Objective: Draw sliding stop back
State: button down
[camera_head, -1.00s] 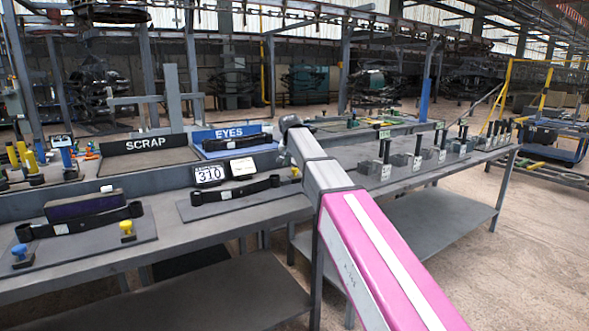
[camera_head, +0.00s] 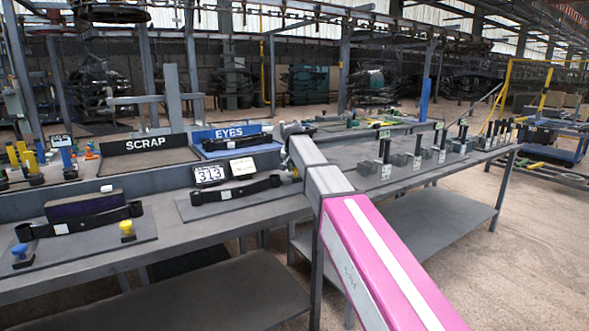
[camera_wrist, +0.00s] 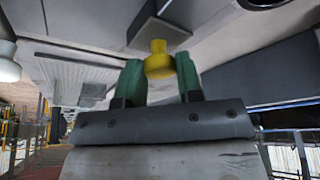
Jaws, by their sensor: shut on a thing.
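In the wrist view my gripper (camera_wrist: 159,78) has its two green fingers shut on a yellow knob (camera_wrist: 158,60), which appears to be the sliding stop's handle.
Another plate at left holds a dark spring (camera_head: 75,224), a yellow knob (camera_head: 127,230) and a blue knob (camera_head: 20,254). SCRAP (camera_head: 148,158) and EYES (camera_head: 232,143) trays stand behind. Several upright clamps (camera_head: 418,150) line the right bench. The aisle at right is clear.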

jog(key=w+d, duration=0.1)
jog(key=d, duration=0.1)
jog(key=shift+w+d, duration=0.3)
jog(key=shift+w, duration=0.1)
jog(key=c, duration=0.8)
grip_release()
jog(key=shift+d, duration=0.1)
jog(key=v, duration=1)
jog(key=shift+r, duration=0.4)
